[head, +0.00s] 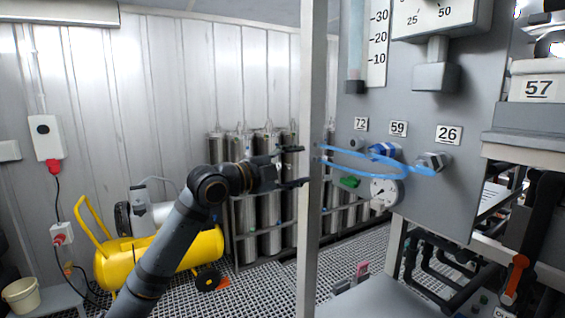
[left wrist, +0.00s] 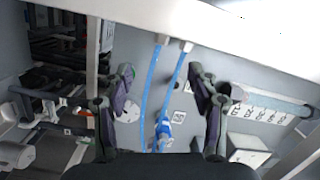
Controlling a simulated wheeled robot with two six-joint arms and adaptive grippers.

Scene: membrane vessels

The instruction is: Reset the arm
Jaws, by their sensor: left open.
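My left arm comes in from the lower left of the head view. Its gripper (head: 294,167) is open and empty, level, just left of the grey upright post (head: 311,120). In the left wrist view the two fingers of the gripper (left wrist: 162,82) are spread apart, with blue tubes (left wrist: 165,95) showing between and beyond them. I cannot see anything held. My right gripper is in neither view.
Steel cylinders (head: 270,215) and a yellow compressor (head: 160,255) stand behind my arm. Open grating floor (head: 250,290) lies below.

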